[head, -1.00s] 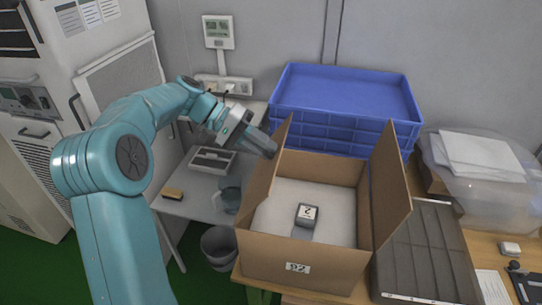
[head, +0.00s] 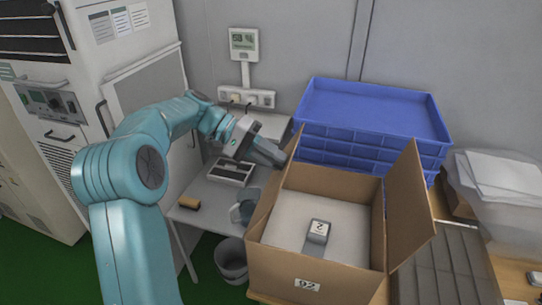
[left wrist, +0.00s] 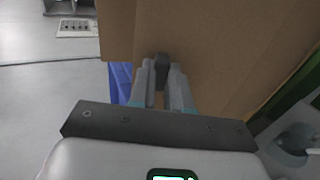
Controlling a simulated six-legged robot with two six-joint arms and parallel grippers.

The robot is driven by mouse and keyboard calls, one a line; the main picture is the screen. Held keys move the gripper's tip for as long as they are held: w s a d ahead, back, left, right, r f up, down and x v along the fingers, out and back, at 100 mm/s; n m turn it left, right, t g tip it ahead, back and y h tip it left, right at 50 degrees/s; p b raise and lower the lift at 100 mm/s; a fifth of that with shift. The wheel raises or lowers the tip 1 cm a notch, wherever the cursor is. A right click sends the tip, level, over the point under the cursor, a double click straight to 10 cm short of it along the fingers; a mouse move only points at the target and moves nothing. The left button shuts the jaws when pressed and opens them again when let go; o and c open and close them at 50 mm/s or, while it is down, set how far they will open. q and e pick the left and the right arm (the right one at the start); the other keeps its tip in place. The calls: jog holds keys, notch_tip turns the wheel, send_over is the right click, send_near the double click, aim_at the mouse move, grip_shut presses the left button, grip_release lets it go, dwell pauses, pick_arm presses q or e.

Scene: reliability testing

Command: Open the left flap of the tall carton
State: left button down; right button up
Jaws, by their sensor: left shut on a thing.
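The tall carton (head: 318,279) is brown cardboard and stands open at the top, with a small grey block (head: 318,232) marked on its top face inside on a pale floor. Its left flap (head: 272,192) stands up, leaning slightly outward to the left. Its right flap (head: 408,205) also stands up, leaning outward. My left gripper (head: 281,157) is at the upper far part of the left flap and is shut on it. In the left wrist view the fingers (left wrist: 162,78) press together against brown cardboard (left wrist: 215,50). My right gripper is out of view.
Stacked blue crates (head: 372,112) stand behind the carton. A dark ribbed panel (head: 440,262) lies to its right, with a clear bag of papers (head: 505,185) beyond. Left are a side table with a grey tray (head: 231,172), a jug (head: 243,211) and a bin (head: 231,260) below.

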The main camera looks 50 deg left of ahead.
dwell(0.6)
pick_arm(q)
jog(key=c, duration=1.1)
grip_release()
jog(key=shift+d, duration=0.1)
jog(key=shift+o, duration=0.2)
jog(key=shift+s+a+r, duration=0.2)
jog(key=shift+a, duration=0.3)
jog(key=p+v, duration=0.6)
jog(key=v, duration=0.9)
jog(key=shift+r+p, duration=0.25)
jog(key=shift+p, duration=0.15)
